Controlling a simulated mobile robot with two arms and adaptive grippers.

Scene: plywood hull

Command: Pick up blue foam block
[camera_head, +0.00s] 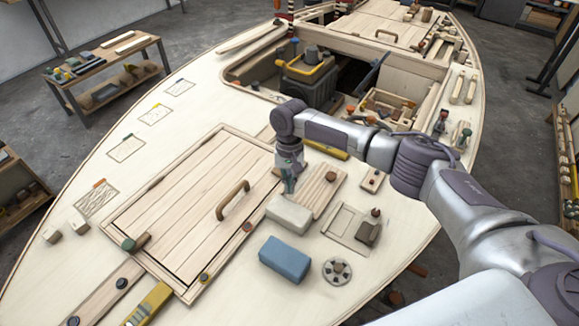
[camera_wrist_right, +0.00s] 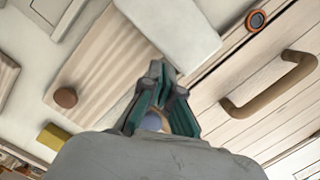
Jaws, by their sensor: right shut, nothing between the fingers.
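The blue foam block (camera_head: 285,260) lies on the pale plywood deck in the head view, in front of a white block (camera_head: 289,215). My right gripper (camera_head: 289,190) points down just behind the white block, over the edge of a striped wooden board (camera_head: 320,187). In the right wrist view the right gripper (camera_wrist_right: 161,70) has its fingertips together with nothing between them. The white block (camera_wrist_right: 170,28) shows just beyond the fingertips there; I cannot tell whether they touch it. The blue block is not visible in the wrist view. My left gripper is not in view.
A hatch panel with a curved wooden handle (camera_head: 232,200) lies left of the gripper. A round grey disc (camera_head: 337,271) lies right of the blue block. A yellow tool (camera_head: 150,304) is at the front left. An open cockpit with a toolbox (camera_head: 306,72) lies behind.

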